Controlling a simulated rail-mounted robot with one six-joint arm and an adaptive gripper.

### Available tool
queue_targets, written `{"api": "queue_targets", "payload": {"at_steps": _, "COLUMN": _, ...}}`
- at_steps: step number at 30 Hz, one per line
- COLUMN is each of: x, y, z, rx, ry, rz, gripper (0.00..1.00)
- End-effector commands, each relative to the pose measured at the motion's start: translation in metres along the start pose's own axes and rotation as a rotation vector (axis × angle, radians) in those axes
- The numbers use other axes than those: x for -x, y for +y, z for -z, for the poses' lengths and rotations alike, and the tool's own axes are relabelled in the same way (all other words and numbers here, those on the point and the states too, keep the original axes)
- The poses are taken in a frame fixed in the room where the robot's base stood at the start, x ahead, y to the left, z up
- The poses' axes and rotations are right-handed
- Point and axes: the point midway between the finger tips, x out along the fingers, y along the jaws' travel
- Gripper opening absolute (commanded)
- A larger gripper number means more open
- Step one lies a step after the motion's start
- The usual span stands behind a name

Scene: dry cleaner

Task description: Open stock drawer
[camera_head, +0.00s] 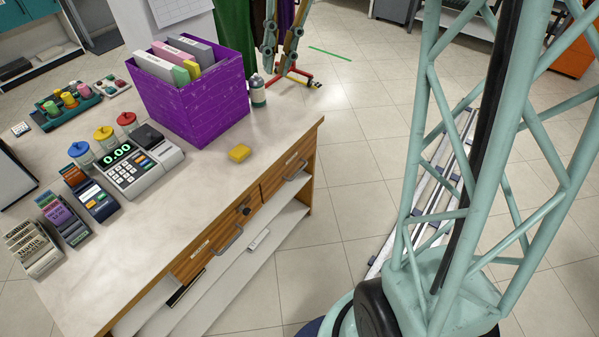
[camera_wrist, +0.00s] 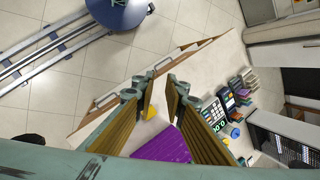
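The wooden counter front has two drawers, both closed flush. The far drawer (camera_head: 271,187) has a metal handle and a small label. The near drawer (camera_head: 190,267) has a handle (camera_head: 230,239), a label and a dark round knob or lock at its far end. The label text is too small to read, so I cannot tell which is the stock drawer. The drawer fronts show at a slant in the wrist view (camera_wrist: 103,101). My gripper (camera_head: 279,66) hangs at the top of the head view, apart from the handles. Its two tan-padded fingers (camera_wrist: 160,82) are open and empty.
An open white shelf (camera_head: 245,262) lies under the drawers. The floor (camera_head: 345,205) before the drawers is clear.

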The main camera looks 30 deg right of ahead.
Motion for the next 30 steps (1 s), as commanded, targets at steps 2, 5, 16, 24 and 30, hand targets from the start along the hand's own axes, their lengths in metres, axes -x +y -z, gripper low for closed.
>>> {"api": "queue_targets", "payload": {"at_steps": 2, "x": -0.005, "y": 0.006, "z": 0.012, "rx": -0.009, "ry": -0.014, "rz": 0.015, "gripper": 0.12}}
{"api": "queue_targets", "payload": {"at_steps": 5, "x": -0.009, "y": 0.013, "z": 0.026, "rx": -0.020, "ry": -0.031, "rz": 0.035, "gripper": 0.12}}
{"api": "queue_targets", "payload": {"at_steps": 16, "x": -0.030, "y": 0.040, "z": 0.075, "rx": -0.053, "ry": -0.090, "rz": 0.112, "gripper": 0.12}}
{"api": "queue_targets", "payload": {"at_steps": 24, "x": -0.048, "y": 0.064, "z": 0.110, "rx": -0.075, "ry": -0.130, "rz": 0.173, "gripper": 0.12}}
{"api": "queue_targets", "payload": {"at_steps": 30, "x": -0.062, "y": 0.083, "z": 0.134, "rx": -0.092, "ry": -0.157, "rz": 0.220, "gripper": 0.12}}
